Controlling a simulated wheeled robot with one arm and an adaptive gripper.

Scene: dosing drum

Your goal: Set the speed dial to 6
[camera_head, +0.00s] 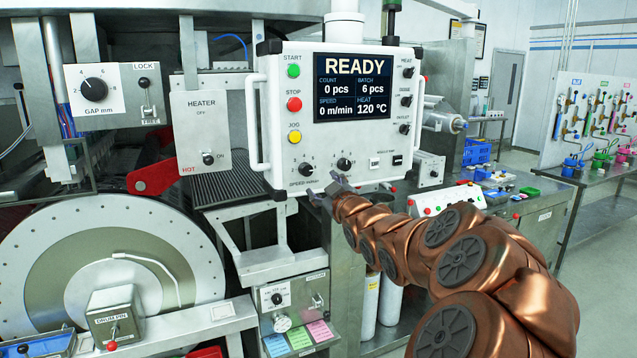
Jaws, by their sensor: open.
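The speed dial (306,169) is a small black knob low on the white control panel (265,110), with numbers around it and a partly legible "SPEED" label below. Its pointer setting is too small to read. My gripper (323,186) is open and empty, just below and to the right of the speed dial in the picture. I cannot tell its distance from the panel, and no contact with the dial shows. The panel's screen (353,87) reads READY, speed 0 m/min, count 0 pcs, batch 6 pcs and heat 120 °C.
A similar black dial (344,164) sits close right of the speed dial. Green, red and yellow (294,136) buttons line the panel's left side. A gap dial (94,89) and a heater box (201,130) stand left. A large drum (60,250) fills the lower left.

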